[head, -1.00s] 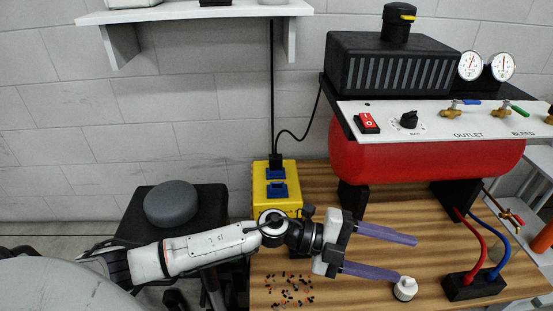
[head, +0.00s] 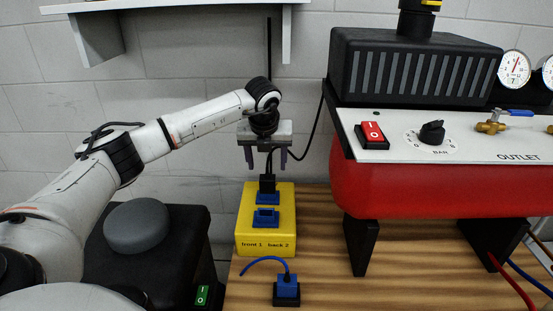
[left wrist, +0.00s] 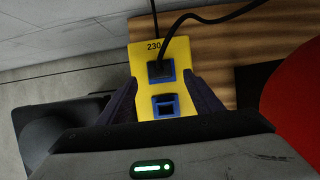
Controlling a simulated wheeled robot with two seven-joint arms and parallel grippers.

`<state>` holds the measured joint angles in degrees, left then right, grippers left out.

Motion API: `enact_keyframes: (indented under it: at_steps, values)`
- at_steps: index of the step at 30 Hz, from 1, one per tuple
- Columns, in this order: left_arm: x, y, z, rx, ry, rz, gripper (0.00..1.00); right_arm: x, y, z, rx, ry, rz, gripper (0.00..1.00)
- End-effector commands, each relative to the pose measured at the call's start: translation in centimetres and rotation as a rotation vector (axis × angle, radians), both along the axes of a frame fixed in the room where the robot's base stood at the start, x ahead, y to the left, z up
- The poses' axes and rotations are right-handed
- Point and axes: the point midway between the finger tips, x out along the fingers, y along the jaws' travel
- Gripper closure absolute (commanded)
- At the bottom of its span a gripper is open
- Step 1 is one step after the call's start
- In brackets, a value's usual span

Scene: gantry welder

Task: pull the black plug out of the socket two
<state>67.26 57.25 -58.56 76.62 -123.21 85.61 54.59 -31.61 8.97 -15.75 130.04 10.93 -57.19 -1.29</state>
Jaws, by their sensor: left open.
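The yellow socket box (head: 265,225), labelled "front 1 back 2", stands at the back left of the wooden table. The black plug (head: 267,184) sits upright in its back blue socket, number two. It also shows in the left wrist view (left wrist: 158,68), its cord leading off to the upper right. The front blue socket (head: 266,217) is empty. My left gripper (head: 263,168) is open, fingers pointing down above the box near the plug. In the left wrist view, its fingers (left wrist: 165,98) flank the box on either side, apart from the plug. My right gripper is out of view.
The red compressor (head: 430,190) with its control panel stands to the right. A blue plug (head: 287,284) with a blue cord stands on a black base in front of the box. A wall shelf (head: 180,12) hangs above. A grey round-topped stool (head: 138,226) is at left.

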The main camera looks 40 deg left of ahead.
Motion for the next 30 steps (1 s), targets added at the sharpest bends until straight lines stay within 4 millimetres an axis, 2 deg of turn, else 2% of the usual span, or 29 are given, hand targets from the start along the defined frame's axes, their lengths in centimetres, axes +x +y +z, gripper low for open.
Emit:
enact_keyframes:
  at_steps: [3, 9, 15, 20, 28, 29, 30]
  values:
    - [0.5, 0.4, -2.2, -0.001, 0.003, -0.001, 0.41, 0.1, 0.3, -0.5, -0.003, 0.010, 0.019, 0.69]
    - [1.6, 1.2, -5.6, -0.002, 0.004, -0.003, 0.41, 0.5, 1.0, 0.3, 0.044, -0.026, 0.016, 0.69]
    - [2.4, 1.9, -8.0, -0.003, 0.000, -0.004, 0.41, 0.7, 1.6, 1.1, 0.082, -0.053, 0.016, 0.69]
    - [2.7, 2.1, -8.7, -0.003, 0.000, -0.004, 0.41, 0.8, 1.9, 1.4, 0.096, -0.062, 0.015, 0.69]
    - [2.8, 2.1, -8.8, -0.003, 0.000, -0.005, 0.41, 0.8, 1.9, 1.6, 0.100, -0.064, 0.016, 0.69]
    - [2.7, 2.1, -8.8, -0.003, 0.000, -0.005, 0.42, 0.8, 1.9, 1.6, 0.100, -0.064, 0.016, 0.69]
    - [2.7, 2.1, -8.8, -0.003, 0.000, -0.005, 0.49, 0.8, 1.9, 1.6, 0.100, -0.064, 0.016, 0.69]
